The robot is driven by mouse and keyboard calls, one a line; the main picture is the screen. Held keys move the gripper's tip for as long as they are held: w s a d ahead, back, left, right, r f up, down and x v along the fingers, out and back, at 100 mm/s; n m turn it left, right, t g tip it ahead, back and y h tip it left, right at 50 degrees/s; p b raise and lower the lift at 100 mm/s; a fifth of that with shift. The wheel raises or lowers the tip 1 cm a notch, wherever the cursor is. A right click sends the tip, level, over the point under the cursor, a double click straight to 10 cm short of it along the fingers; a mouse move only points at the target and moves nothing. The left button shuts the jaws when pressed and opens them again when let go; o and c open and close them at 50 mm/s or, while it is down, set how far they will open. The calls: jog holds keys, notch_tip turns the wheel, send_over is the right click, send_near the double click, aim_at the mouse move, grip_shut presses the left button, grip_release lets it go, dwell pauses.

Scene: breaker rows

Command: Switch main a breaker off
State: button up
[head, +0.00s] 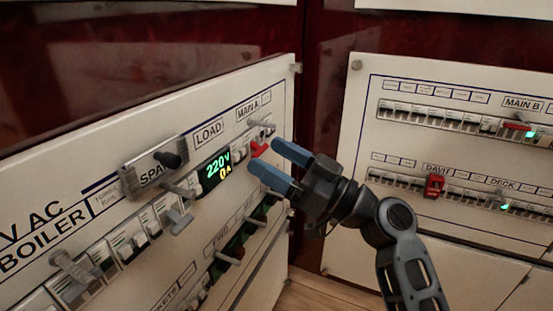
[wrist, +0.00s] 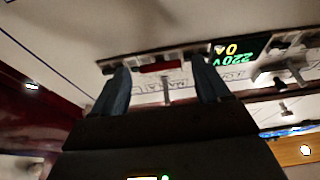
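The main A breaker has a red lever (head: 259,149) on the left white panel, just below the MAIN A label (head: 247,108). In the wrist view, which is upside down, the red lever (wrist: 160,67) lies between and beyond the two blue fingertips. My gripper (head: 263,157) is open, its fingers spread towards the lever; it also shows in the wrist view (wrist: 160,78). Nothing is held. I cannot tell whether the fingers touch the lever or panel. The display (head: 215,170) left of the lever reads 220V and 0A.
Metal toggles and knobs stick out of the left panel, with a lower breaker row (head: 238,240) beneath. A grey plate with a black knob (head: 170,160) covers part of the SPARE label. The right panel (head: 450,235) carries MAIN B, a red clip-like piece (head: 434,186) and green lights.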

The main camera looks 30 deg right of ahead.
jog(key=v, duration=0.7)
jog(key=shift+s+d+f+p, duration=0.15)
jog(key=shift+s+d+p, duration=0.05)
jog(key=shift+s+p, duration=0.1)
dwell(0.4)
